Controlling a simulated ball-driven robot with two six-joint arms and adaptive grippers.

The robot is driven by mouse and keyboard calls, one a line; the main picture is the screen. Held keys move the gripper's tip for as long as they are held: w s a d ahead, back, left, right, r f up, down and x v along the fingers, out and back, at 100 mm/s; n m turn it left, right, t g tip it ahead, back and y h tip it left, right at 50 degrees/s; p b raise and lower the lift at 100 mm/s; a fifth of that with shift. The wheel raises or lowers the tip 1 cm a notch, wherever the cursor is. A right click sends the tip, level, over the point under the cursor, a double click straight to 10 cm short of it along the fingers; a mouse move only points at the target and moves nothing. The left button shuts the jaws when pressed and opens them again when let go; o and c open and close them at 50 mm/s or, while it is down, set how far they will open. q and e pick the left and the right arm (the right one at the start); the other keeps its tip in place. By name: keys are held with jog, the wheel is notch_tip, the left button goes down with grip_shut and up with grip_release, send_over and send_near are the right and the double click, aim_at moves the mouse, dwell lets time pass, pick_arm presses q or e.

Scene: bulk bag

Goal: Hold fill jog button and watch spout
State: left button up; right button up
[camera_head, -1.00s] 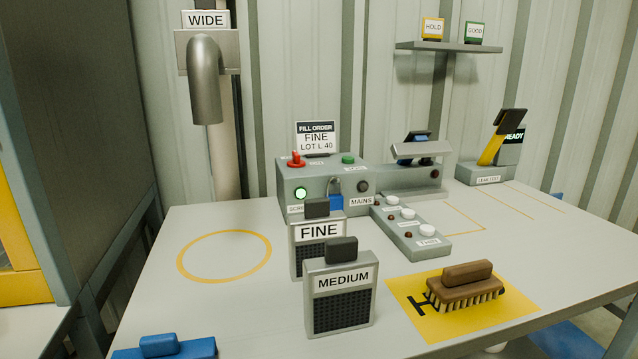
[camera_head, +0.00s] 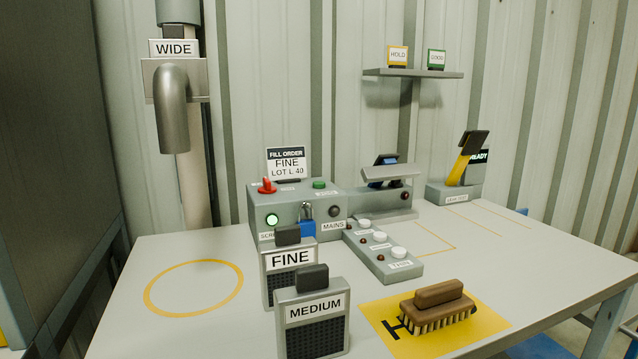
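The spout (camera_head: 174,115) is a grey down-curved pipe at the upper left, under a WIDE label (camera_head: 174,48). Nothing is seen coming out of it. A grey control box (camera_head: 262,205) carries a lit green lamp, a red switch, a green button (camera_head: 319,184), a dark round knob and a blue padlock by the MAINS label. In front of it a sloped grey panel (camera_head: 385,262) has several white buttons (camera_head: 399,253) and small red lamps. Their small labels are too blurred to read, so I cannot tell which is fill jog. Neither gripper is in view.
FINE (camera_head: 290,258) and MEDIUM (camera_head: 313,308) screen blocks stand in front of the control box. A brown brush (camera_head: 438,308) sits on a yellow mat (camera_head: 380,312). A yellow ring (camera_head: 150,296) marks clear bench at left. A READY tester (camera_head: 455,190) stands at back right.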

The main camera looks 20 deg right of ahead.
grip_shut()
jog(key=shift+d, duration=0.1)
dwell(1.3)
